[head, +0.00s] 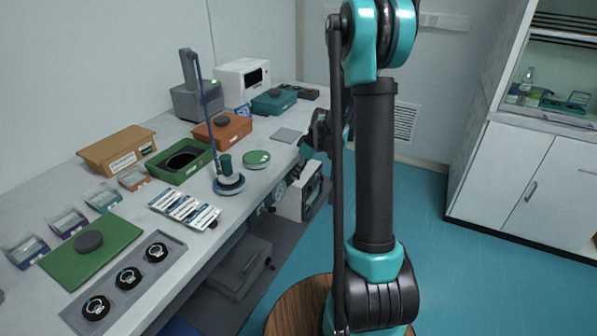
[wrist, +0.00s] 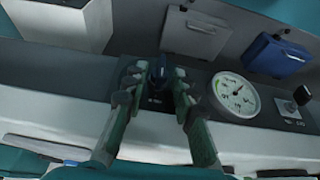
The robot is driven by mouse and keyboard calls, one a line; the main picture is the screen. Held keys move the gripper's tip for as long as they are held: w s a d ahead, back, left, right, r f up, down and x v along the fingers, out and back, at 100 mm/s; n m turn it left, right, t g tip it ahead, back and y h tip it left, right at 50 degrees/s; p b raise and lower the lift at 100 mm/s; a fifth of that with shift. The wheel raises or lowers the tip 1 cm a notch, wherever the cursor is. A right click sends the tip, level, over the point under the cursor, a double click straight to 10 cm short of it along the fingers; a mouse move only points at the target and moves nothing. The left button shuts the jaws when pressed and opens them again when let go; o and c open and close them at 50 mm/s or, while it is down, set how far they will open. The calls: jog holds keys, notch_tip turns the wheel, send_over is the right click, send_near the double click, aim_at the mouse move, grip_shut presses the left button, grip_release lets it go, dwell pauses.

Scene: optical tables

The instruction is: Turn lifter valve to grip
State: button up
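The lifter valve appears as a dark blue knob (wrist: 157,70) on a dark panel at the bench front, in the middle of the wrist view. My gripper (wrist: 156,84) has its two fingers spread on either side of the knob, with visible space between them. I cannot tell whether either finger touches it. The valve's markings are too small to read. A round white gauge (wrist: 235,96) sits right of the valve. In the head view, the vacuum lifter's suction disc (head: 228,184) with a green handle stands on the bench; my arm hides the fingertips.
A small dark switch (wrist: 301,96) sits right of the gauge. A blue box (wrist: 275,55) and a grey box (wrist: 195,33) are beyond the panel. Trays and boxes, including a green open box (head: 168,174), crowd the bench (head: 285,150). The blue floor at right is clear.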

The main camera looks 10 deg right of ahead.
grip_shut()
jog(key=shift+w+d+f+m+g+y, duration=0.15)
jog(key=shift+w+m+g+y, duration=0.1)
jog(key=shift+g+y, duration=0.6)
jog(key=shift+w+d+m+g+y, duration=0.15)
jog(key=shift+m+g+y, duration=0.15)
jog(key=shift+g+y, duration=0.5)
jog(key=shift+w+d+f+m+g+y, duration=0.2)
jog(key=shift+g+y, duration=0.25)
jog(key=shift+g, duration=0.7)
jog(key=shift+r, duration=0.1)
jog(key=shift+o, duration=0.6)
grip_release()
